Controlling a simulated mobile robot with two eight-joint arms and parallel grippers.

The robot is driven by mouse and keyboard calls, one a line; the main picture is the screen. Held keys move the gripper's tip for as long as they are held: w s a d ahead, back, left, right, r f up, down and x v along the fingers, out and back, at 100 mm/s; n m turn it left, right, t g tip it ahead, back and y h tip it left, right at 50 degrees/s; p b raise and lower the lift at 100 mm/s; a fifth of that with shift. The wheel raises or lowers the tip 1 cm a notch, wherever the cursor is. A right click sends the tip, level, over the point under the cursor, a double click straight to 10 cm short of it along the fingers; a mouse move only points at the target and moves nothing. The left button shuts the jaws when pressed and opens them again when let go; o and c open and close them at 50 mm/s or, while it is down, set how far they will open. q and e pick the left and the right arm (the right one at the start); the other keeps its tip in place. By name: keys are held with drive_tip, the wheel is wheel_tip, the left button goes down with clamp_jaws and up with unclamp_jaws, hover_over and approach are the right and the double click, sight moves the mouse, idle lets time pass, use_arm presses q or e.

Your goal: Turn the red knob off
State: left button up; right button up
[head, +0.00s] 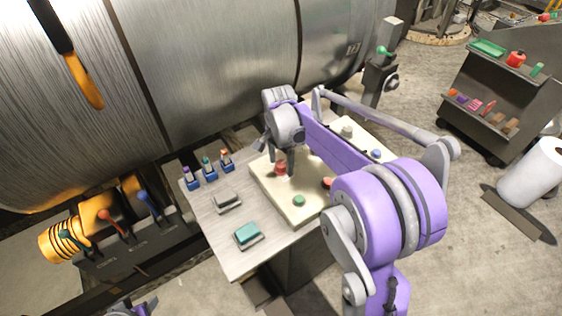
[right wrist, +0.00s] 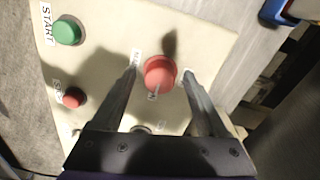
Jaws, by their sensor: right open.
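The red knob (head: 281,168) is a round red control on a cream panel (head: 262,187) that lies on the grey table. In the right wrist view the red knob (right wrist: 160,73) sits between the two fingertips of my right gripper (right wrist: 161,75), with a gap on each side. White labels with small print lie beside it. In the head view my right gripper (head: 280,158) points down at the knob and partly covers it. The gripper is open and holds nothing. Only a small piece of my left arm shows at the bottom left edge.
A green START button (right wrist: 67,31) and a smaller red button (right wrist: 74,98) share the panel. On the table (head: 222,240) are coloured switches (head: 208,170) and a teal-topped block (head: 247,233). A large metal drum (head: 220,60) stands behind. A dark shelf (head: 500,90) stands right.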

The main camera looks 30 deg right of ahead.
drive_tip(key=shift+c, duration=0.2)
clamp_jaws()
idle(0.3)
drive_tip(key=n, duration=0.4)
drive_tip(key=shift+n+b, duration=0.3)
drive_tip(key=shift+b, duration=0.1)
drive_tip(key=n, duration=0.4)
drive_tip(key=shift+n+b, duration=0.3)
drive_tip(key=shift+b, duration=0.05)
drive_tip(key=n, duration=0.4)
drive_tip(key=shift+n+t+b, duration=0.3)
drive_tip(key=shift+n+b, duration=0.05)
drive_tip(key=shift+n, duration=2.05)
